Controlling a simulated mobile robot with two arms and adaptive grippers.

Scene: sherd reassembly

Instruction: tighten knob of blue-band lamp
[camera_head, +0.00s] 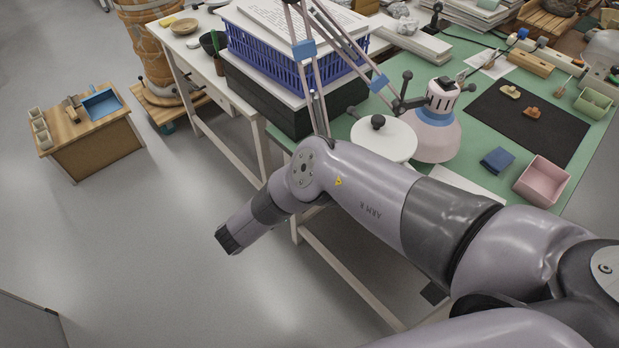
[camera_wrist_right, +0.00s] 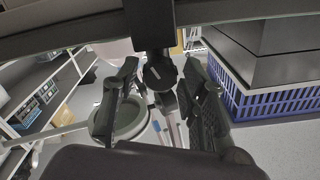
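The lamp (camera_head: 436,139) has a pinkish shade with a blue band and stands over the green table mat in the head view. Its thin jointed arms (camera_head: 312,86) carry blue bands too. A dark knob (camera_head: 407,76) sticks up beside the shade. My right arm reaches across the head view in front of the table; its gripper is not clear there. In the right wrist view my right gripper (camera_wrist_right: 160,98) has its two fingers spread apart. A round dark knob with a pale mark (camera_wrist_right: 160,74) appears between them; I cannot tell whether they touch it. My left gripper is not in view.
A blue crate (camera_head: 300,62) with papers on top sits on a black box (camera_head: 285,106); the crate also shows in the right wrist view (camera_wrist_right: 270,103).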

